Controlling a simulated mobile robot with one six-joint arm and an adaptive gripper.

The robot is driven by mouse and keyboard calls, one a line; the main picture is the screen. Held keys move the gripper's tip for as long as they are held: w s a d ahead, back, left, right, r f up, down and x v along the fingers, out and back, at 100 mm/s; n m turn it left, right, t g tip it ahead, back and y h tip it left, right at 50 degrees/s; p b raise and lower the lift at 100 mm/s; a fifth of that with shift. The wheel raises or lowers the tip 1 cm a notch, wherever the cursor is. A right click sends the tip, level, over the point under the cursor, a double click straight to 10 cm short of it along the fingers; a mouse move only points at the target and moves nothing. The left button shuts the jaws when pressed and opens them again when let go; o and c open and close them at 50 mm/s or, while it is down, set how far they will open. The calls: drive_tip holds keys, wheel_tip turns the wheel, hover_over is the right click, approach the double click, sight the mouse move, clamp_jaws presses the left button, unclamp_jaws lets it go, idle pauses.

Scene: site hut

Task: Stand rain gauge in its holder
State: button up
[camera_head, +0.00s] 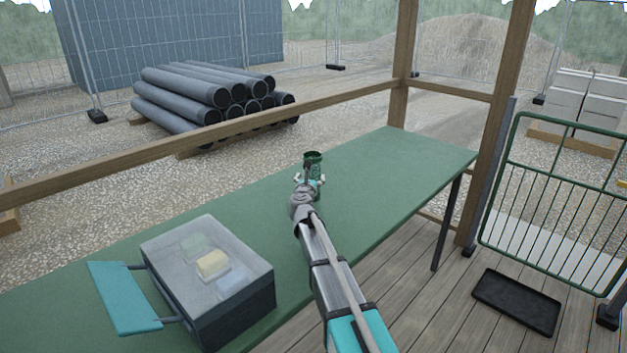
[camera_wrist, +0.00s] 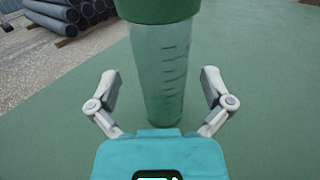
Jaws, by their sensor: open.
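The rain gauge (camera_wrist: 160,80) is a clear tube with dark graduation marks and a wide dark green top. It stands upright on the green table, and in the head view its green top (camera_head: 313,157) shows just beyond my gripper (camera_head: 310,182). In the wrist view my gripper (camera_wrist: 160,82) is open, with one finger on each side of the tube and a visible gap to both. I cannot make out a separate holder in either view.
A dark box with a clear lid (camera_head: 240,240) and a teal handle (camera_head: 122,298) stands on the table (camera_head: 400,180) at the near left. The table is clear to the right of the gauge. Wooden posts and a rail (camera_head: 250,120) border the hut. A black tray (camera_head: 515,300) lies on the floor.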

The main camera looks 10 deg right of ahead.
drive_tip(key=shift+x, duration=1.9)
drive_tip(key=c, duration=1.1)
drive_tip(key=shift+c, duration=0.2)
drive_tip(key=shift+r, duration=0.1)
wheel_tip(320, 180, up, 9)
drive_tip(key=p, duration=1)
hover_over(311, 175)
drive_tip(key=s+d, duration=0.2)
drive_tip(key=s, duration=0.1)
drive_tip(key=s+d+r+p, duration=0.2)
drive_tip(key=s+r+p, duration=0.1)
drive_tip(key=s, duration=0.5)
drive_tip(key=shift+r, duration=0.4)
